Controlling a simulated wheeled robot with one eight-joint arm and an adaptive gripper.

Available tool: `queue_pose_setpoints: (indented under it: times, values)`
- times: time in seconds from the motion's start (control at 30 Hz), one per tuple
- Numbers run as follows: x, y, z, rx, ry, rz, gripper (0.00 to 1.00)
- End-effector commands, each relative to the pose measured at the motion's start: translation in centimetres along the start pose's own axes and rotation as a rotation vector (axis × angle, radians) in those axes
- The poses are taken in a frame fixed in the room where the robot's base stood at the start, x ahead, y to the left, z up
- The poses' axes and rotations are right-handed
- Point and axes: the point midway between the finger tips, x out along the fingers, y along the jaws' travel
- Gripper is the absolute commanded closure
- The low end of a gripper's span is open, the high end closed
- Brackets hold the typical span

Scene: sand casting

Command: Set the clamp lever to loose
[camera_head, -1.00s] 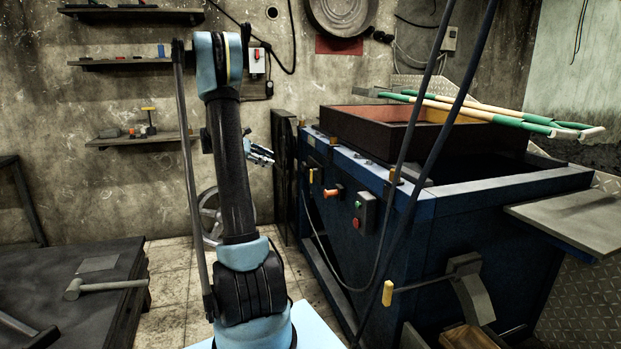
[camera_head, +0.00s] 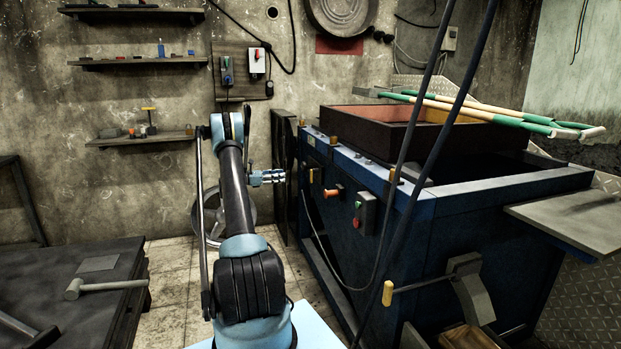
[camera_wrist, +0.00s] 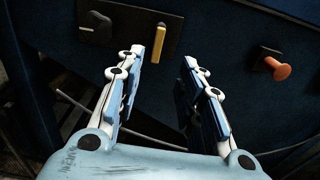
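A small yellow lever (camera_wrist: 159,45) hangs downward from a dark plate on the blue machine's side, next to a round dark knob (camera_wrist: 96,28). The lever also shows in the head view (camera_head: 312,176); I cannot read any label there. Another lever (camera_head: 388,292) with a yellow grip sticks out low on the machine's front; I cannot tell for certain which one is the clamp lever. My gripper (camera_wrist: 165,55) is open and empty, its fingers spread toward the panel, with the small yellow lever beyond the fingertips. In the head view my gripper (camera_head: 284,176) is left of the machine.
An orange knob (camera_wrist: 275,71) sticks out to the right of the fingers. A green and red button box (camera_head: 364,213) is farther right on the machine (camera_head: 385,240). A dark table (camera_head: 112,258) with a hammer (camera_head: 105,286) stands at left. Tiled floor lies between.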

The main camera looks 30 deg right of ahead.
Motion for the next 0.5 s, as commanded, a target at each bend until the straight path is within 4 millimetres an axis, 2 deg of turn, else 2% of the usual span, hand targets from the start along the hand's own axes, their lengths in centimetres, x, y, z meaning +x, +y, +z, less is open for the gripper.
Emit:
queue_pose_setpoints:
  times: [0.1,0.27,0.5]
  values:
    - [0.3,0.2,-0.8,-0.018,-0.018,-0.005,0.65]
    - [1.3,0.2,-0.9,-0.024,-0.024,-0.008,0.65]
    - [5.0,0.2,-0.8,-0.023,-0.023,-0.010,0.65]
